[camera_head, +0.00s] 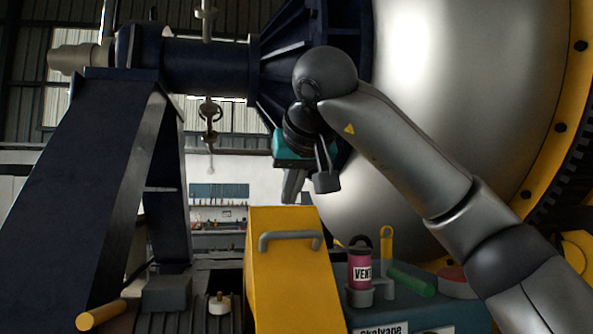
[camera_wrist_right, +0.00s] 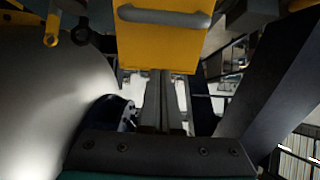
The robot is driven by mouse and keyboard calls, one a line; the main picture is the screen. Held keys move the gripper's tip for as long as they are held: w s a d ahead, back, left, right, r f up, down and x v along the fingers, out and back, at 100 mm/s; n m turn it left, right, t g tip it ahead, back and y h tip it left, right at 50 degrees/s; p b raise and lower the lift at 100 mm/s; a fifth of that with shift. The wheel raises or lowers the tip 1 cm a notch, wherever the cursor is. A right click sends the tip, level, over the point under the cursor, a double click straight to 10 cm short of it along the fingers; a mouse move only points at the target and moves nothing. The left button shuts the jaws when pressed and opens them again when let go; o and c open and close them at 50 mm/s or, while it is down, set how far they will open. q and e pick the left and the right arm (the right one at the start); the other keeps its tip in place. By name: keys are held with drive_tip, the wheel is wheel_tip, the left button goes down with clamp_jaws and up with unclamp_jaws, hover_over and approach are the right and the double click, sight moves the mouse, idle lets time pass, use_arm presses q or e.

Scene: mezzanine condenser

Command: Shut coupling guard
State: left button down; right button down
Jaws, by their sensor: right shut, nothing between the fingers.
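The coupling guard (camera_head: 290,285) appears to be the yellow sloping cover at bottom centre of the head view, with a grey bar handle (camera_head: 290,238) near its top. The wrist view shows the yellow cover (camera_wrist_right: 165,45) and its handle (camera_wrist_right: 165,16) at the top. I cannot tell how far the guard stands open. My right gripper (camera_head: 292,188) points down above the guard's top edge, apart from the handle. Its fingers are together and empty; they also show in the wrist view (camera_wrist_right: 162,85). My left gripper is out of view.
A grey bench (camera_head: 375,320) right of the guard bears a pink "VENT" cylinder (camera_head: 360,268), a green cylinder (camera_head: 412,281) and a red round piece (camera_head: 455,281). A dark blue support (camera_head: 75,190) stands left. The large silver drum (camera_head: 450,90) rises behind my right arm.

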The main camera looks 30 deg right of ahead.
drive_tip(key=shift+x, duration=1)
drive_tip(key=s, duration=0.1)
drive_tip(key=f, duration=0.1)
drive_tip(key=s, duration=0.1)
drive_tip(key=shift+s+a+f+b, duration=0.3)
drive_tip(key=shift+s, duration=0.05)
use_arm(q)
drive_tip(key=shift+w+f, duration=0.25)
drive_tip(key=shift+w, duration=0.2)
use_arm(e)
drive_tip(key=shift+s+a+f, duration=0.15)
drive_tip(key=shift+s+f, duration=0.15)
drive_tip(key=shift+s, duration=0.05)
